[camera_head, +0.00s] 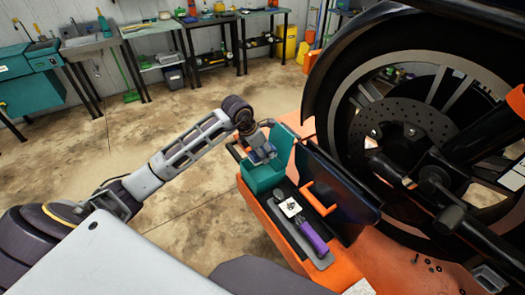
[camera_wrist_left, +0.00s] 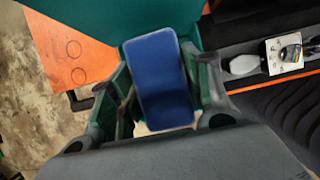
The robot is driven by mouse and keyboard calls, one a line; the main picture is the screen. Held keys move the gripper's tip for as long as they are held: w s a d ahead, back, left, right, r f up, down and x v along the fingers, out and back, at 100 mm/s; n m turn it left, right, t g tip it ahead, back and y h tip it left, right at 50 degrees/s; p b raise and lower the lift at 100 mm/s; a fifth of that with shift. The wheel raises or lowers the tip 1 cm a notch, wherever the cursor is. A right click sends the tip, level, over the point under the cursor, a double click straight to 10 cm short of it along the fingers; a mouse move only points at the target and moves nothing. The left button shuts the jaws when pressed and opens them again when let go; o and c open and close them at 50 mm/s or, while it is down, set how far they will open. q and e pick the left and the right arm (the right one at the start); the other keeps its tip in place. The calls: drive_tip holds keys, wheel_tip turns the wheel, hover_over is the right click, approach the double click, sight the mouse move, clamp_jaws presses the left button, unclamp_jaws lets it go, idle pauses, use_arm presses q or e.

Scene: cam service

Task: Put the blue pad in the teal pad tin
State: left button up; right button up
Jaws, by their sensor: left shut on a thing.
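The blue pad (camera_wrist_left: 160,82) is between the fingers of my left gripper (camera_wrist_left: 163,95) in the left wrist view. In the head view my left gripper (camera_head: 262,156) reaches down at the teal pad tin (camera_head: 262,181), with only a little of the blue pad showing. The tin's raised teal part (camera_head: 282,143) stands behind the gripper. In the wrist view the teal tin (camera_wrist_left: 95,40) shows behind and beside the pad. I cannot tell whether the pad touches the tin's floor. My right gripper is out of view.
The tin stands on an orange unit (camera_head: 264,216) with a dark tray. A purple-handled tool (camera_head: 313,237) and a small white square (camera_head: 290,207) lie in it. A dark upright panel (camera_head: 342,186) and a large wheel (camera_head: 390,125) crowd the right side.

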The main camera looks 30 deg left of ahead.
use_arm(q)
drive_tip(key=b, duration=0.3)
hover_over(265, 177)
drive_tip(key=s, duration=0.1)
drive_tip(key=shift+f, duration=2.35)
drive_tip(key=shift+a+f+b, duration=0.2)
drive_tip(key=shift+f+b, duration=0.05)
drive_tip(key=shift+f, duration=0.4)
drive_tip(key=shift+a+f+b, duration=0.15)
drive_tip(key=shift+f+b, duration=0.1)
drive_tip(key=shift+f, duration=0.35)
drive_tip(key=shift+f+b, duration=0.3)
drive_tip(key=shift+f, duration=0.2)
drive_tip(key=shift+f+b, duration=0.45)
drive_tip(key=shift+f, duration=0.3)
drive_tip(key=shift+f+b, duration=0.5)
drive_tip(key=shift+f, duration=0.3)
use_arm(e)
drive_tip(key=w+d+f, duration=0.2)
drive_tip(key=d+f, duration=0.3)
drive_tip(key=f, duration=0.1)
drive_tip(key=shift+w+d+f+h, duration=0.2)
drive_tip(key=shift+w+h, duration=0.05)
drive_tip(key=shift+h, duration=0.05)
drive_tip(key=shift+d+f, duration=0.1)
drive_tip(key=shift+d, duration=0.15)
